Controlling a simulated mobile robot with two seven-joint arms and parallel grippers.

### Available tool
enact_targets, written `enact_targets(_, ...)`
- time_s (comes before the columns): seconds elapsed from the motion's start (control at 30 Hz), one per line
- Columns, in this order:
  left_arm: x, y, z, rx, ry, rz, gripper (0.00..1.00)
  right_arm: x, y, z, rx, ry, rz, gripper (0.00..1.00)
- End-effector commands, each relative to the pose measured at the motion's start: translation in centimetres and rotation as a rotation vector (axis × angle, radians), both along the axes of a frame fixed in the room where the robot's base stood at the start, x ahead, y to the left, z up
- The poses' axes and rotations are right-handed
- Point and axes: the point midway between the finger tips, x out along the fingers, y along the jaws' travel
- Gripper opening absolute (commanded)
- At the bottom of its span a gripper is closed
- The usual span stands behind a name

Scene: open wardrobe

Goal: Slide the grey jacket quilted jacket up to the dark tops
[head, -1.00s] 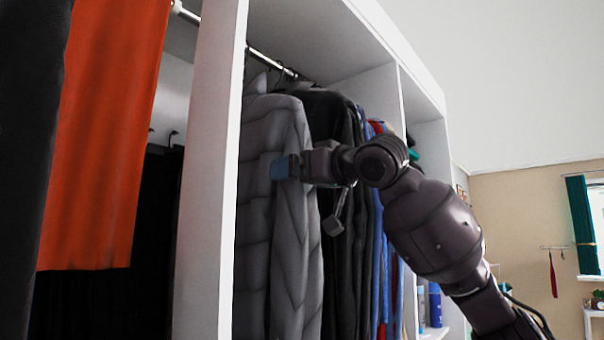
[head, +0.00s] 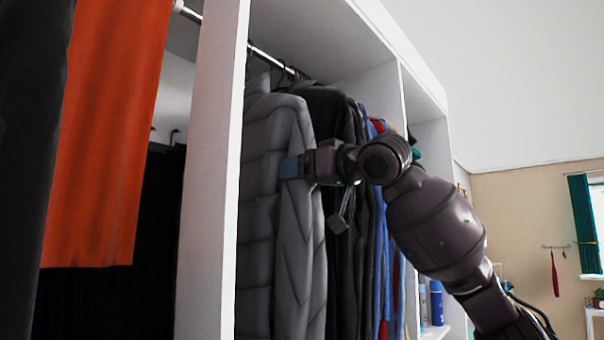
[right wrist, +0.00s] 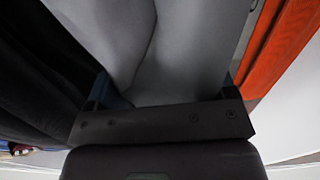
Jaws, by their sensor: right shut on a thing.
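The grey quilted jacket (head: 262,210) hangs on the rail just right of the white divider in the head view. The dark tops (head: 338,112) hang close beside it on the right, at its shoulder. My right gripper (head: 290,168) is shut on the jacket's front edge at chest height. In the right wrist view the grey cloth (right wrist: 180,60) lies between the blue fingers (right wrist: 165,92), with dark cloth (right wrist: 40,60) to the left. My left gripper is not in view.
The white divider (head: 215,170) stands at the jacket's left. An orange garment (head: 105,150) hangs in the left bay. Blue and red clothes (head: 378,220) hang beyond the dark tops. The rail (head: 272,58) runs above.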

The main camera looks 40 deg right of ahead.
Motion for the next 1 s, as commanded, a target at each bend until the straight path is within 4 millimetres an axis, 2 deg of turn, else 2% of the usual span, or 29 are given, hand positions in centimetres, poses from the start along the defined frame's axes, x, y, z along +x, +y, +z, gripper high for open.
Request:
enact_targets(0.2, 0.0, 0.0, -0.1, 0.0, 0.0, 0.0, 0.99, 0.0, -0.6, 0.0, 0.003, -0.001, -0.002, 0.28)
enact_targets(0.23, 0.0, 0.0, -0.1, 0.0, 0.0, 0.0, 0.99, 0.0, -0.6, 0.0, 0.002, -0.001, -0.002, 0.8)
enact_targets(0.37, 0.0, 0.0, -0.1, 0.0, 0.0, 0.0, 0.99, 0.0, -0.6, 0.0, 0.002, -0.001, -0.001, 1.0)
enact_targets(0.67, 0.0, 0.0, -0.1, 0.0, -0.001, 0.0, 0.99, -0.1, -0.6, 0.0, 0.0, -0.001, -0.001, 1.0)
enact_targets(0.77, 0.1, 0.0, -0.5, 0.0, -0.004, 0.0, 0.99, -1.0, -0.7, -0.1, 0.0, -0.001, -0.002, 1.0)
enact_targets(1.0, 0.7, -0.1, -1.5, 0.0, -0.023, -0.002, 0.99, -5.2, -1.0, -0.3, 0.0, -0.002, -0.003, 1.0)
